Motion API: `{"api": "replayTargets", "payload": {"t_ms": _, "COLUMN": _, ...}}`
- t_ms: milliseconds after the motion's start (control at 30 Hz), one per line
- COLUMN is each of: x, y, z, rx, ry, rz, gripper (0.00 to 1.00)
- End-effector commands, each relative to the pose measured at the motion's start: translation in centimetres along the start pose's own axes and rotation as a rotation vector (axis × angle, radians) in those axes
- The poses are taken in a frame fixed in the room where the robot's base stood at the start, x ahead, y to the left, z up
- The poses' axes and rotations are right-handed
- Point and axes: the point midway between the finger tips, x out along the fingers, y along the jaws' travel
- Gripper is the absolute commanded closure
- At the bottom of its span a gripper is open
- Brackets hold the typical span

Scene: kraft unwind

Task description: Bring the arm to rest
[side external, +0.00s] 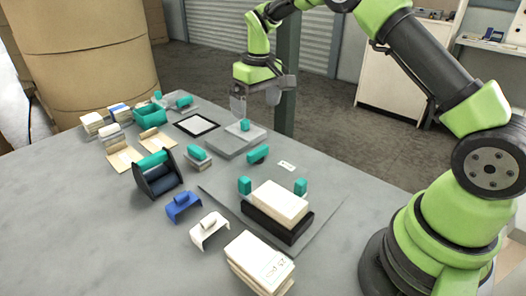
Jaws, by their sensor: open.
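My gripper (257,100) hangs from the green and black arm above the far part of the grey table (80,225). It is open, and I see nothing held in it. Below it stands a low grey block (228,144) with a paler plate and a small teal piece (245,125) on top. The fingertips look close above that teal piece; I cannot tell whether they touch it.
The front left table is clear.

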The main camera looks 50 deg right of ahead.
Motion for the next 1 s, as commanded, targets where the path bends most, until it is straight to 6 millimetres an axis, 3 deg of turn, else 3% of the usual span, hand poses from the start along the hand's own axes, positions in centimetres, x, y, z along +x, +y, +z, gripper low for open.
{"api": "replayTargets", "payload": {"t_ms": 33, "x": -2.3, "y": -0.6, "z": 0.5, "rx": 0.008, "ry": 0.033, "rz": -0.006, "gripper": 0.02}}
{"api": "replayTargets", "payload": {"t_ms": 200, "x": -9.2, "y": -2.5, "z": 3.9, "rx": 0.058, "ry": 0.139, "rz": -0.042, "gripper": 0.02}}
{"api": "replayTargets", "payload": {"t_ms": 400, "x": -15.0, "y": -4.5, "z": 9.9, "rx": 0.118, "ry": 0.262, "rz": -0.097, "gripper": 0.02}}
{"api": "replayTargets", "payload": {"t_ms": 500, "x": -16.8, "y": -5.2, "z": 13.4, "rx": 0.149, "ry": 0.32, "rz": -0.13, "gripper": 0.02}}
{"api": "replayTargets", "payload": {"t_ms": 633, "x": -18.0, "y": -6.0, "z": 18.1, "rx": 0.188, "ry": 0.394, "rz": -0.177, "gripper": 0.02}}
{"api": "replayTargets", "payload": {"t_ms": 800, "x": -17.8, "y": -6.6, "z": 23.3, "rx": 0.236, "ry": 0.471, "rz": -0.239, "gripper": 0.02}}
{"api": "replayTargets", "payload": {"t_ms": 1000, "x": -16.8, "y": -6.8, "z": 26.2, "rx": 0.266, "ry": 0.518, "rz": -0.28, "gripper": 0.02}}
